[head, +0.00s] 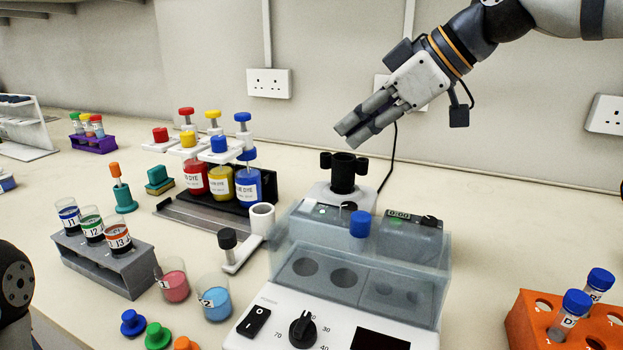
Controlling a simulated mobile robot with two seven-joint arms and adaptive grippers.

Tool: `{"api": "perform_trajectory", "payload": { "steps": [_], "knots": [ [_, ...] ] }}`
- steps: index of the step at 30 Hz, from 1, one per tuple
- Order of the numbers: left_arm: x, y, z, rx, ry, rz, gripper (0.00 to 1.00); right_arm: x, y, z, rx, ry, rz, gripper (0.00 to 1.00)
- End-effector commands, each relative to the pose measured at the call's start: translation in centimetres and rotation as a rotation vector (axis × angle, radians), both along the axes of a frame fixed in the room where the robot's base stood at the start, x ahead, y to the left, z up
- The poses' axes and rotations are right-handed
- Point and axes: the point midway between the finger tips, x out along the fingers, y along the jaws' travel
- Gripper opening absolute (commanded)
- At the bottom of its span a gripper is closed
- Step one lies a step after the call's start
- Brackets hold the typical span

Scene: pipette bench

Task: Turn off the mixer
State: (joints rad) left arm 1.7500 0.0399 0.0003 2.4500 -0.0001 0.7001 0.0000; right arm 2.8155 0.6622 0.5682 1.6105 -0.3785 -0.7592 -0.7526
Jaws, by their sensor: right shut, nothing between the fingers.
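The mixer (362,196), a white device with a black cup (343,173) on top, stands behind a bath with a clear lid. The lid covers part of its front; a small green spot and a small control show there, too small to read. My right gripper (347,136) reaches in from the upper right, shut and empty, its fingertips just above the cup in the picture and seemingly apart from it. My left gripper is out of view.
The white bath (268,298) has a rocker switch (254,321), a dial and a clear lid with a blue knob (360,223). Dye bottles (220,184) stand left of the mixer. An orange tube rack (525,325) is at lower right. The bench's right side is mostly clear.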

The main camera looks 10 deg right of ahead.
Motion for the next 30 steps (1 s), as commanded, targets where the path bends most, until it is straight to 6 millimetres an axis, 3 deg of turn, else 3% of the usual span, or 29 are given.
{"api": "perform_trajectory", "payload": {
  "steps": [6, 19, 24, 30],
  "knots": [
    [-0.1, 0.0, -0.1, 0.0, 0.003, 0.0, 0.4, 0.5, 0.6, -0.8, -0.001, 0.002, 0.0, 0.0],
    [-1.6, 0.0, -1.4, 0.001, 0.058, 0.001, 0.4, 4.8, 5.6, -7.7, -0.001, 0.009, 0.001, 0.0],
    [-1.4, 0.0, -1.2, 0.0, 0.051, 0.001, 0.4, 4.9, 5.3, -9.8, 0.001, 0.002, 0.001, 0.0],
    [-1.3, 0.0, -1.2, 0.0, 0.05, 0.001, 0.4, 5.1, 5.2, -10.9, 0.0, -0.002, 0.0, 0.0]
  ]
}}
